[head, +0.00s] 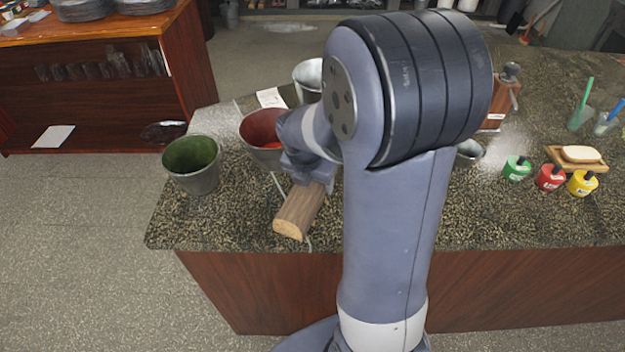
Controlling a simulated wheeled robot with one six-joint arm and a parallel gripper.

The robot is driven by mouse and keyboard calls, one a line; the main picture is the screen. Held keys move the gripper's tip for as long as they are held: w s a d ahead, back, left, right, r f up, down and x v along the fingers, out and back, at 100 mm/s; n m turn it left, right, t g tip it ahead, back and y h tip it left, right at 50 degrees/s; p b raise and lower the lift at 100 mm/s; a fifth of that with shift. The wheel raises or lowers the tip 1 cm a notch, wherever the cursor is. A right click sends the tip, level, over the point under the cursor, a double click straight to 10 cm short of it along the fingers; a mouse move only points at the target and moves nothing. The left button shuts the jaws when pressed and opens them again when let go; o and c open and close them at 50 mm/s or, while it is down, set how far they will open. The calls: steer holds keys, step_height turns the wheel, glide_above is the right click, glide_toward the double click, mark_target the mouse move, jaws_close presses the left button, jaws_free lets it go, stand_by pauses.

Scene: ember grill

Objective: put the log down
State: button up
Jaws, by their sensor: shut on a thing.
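The log (299,213) is a short brown piece of wood with a pale cut end facing the front of the counter. My gripper (306,182) is shut on the log from above, at its far part. My arm hides much of the gripper and the fingertips are hard to make out. The log is over the speckled stone counter (228,222), near its front edge. I cannot tell whether it touches the surface.
A bucket with a green inside (192,165) stands left of the log, and one with a red inside (262,132) stands behind it. Green (516,169), red (549,177) and yellow (582,183) pots stand at right. The counter's front left is clear.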

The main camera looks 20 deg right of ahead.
steer(key=shift+f, duration=0.1)
steer(key=o, duration=1.7)
